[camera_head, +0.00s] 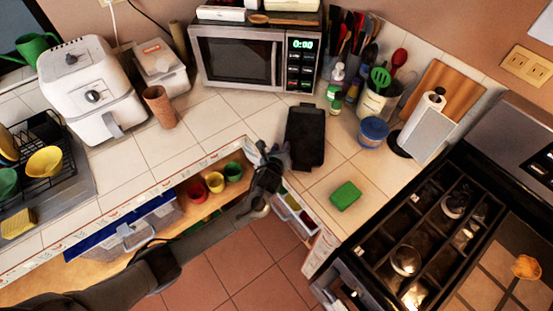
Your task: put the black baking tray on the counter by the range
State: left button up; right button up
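The black baking tray (305,137) lies on the white tiled counter (225,115) at the corner, in front of the microwave. My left gripper (267,150) is just left of the tray, over the counter's front edge. Its fingers look spread, with nothing seen between them; whether one touches the tray's left edge I cannot tell. The range (430,235) stands at the right, with counter between it and the tray. A dark shape (340,288) by the range's front corner may be my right gripper; its fingers are not clear.
A green sponge (345,195) lies on the counter between tray and range. A blue-lidded tub (373,131), utensil crock (375,102) and paper towel roll (426,124) stand right of the tray. The microwave (240,58) is behind it. An open shelf with coloured cups (215,182) is below.

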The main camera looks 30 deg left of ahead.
pick_arm(q)
jog(key=s+d+n+g+h+p, duration=0.1)
jog(key=s+d+n+g+h, duration=0.15)
jog(key=s+n, duration=0.6)
jog(key=s+d+n+g+h+p, duration=0.15)
jog(key=s+d+n, duration=0.25)
jog(key=s, duration=1)
jog(key=s+a+r+n+g, duration=0.2)
jog(key=s+n+g, duration=0.1)
jog(key=s+n, duration=0.4)
jog(key=s+a+r+n+g, duration=0.2)
jog(key=s+n, duration=0.5)
jog(key=s, duration=0.3)
jog(key=shift+s+g+y+b, duration=0.3)
jog(key=shift+s+g+b, duration=0.05)
jog(key=shift+g, duration=0.05)
jog(key=shift+r+n, duration=0.1)
jog(key=shift+n, duration=0.15)
notch_tip(320, 180, up, 23)
jog(key=p, duration=2.2)
jog(key=shift+f+p, duration=0.2)
jog(key=shift+p, duration=0.15)
